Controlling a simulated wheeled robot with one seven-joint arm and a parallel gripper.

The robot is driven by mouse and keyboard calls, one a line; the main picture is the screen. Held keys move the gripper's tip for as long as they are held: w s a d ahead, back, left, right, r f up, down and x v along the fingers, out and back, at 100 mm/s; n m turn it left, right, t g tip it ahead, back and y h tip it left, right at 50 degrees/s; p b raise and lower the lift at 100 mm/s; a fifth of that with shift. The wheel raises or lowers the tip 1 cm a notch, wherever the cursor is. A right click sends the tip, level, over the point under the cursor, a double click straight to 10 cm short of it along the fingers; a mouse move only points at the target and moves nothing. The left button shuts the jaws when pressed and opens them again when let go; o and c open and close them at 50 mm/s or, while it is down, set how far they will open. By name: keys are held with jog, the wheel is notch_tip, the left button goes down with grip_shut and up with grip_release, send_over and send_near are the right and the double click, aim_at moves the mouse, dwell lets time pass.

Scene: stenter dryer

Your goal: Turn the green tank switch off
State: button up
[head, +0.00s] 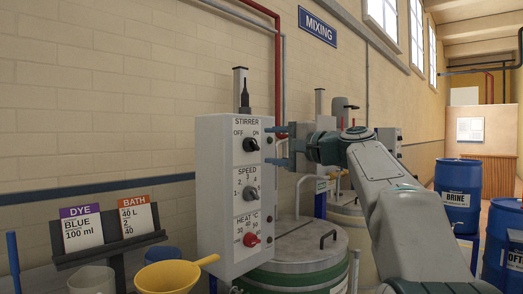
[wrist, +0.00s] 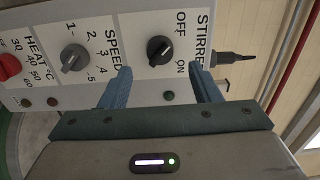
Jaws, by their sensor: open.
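A light grey control panel (head: 222,190) stands by the green tank (head: 300,268). Its black STIRRER knob (head: 251,145) sits below the OFF and ON labels, OFF on the left and ON on the right. I cannot tell clearly which label the knob points to. My gripper (head: 272,147) is open at the panel's right side, level with this knob. In the wrist view, its two blue fingers (wrist: 162,78) straddle the space just before the black knob (wrist: 160,50), with nothing between them. I see no contact with the knob.
Below are a grey SPEED knob (head: 250,194) and a red HEAT knob (head: 251,240). A second tank panel (head: 308,130) stands behind my gripper. Blue drums (head: 458,190) stand at right.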

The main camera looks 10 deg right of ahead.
jog(key=v, duration=0.8)
jog(key=shift+b, duration=0.4)
jog(key=shift+f, duration=0.1)
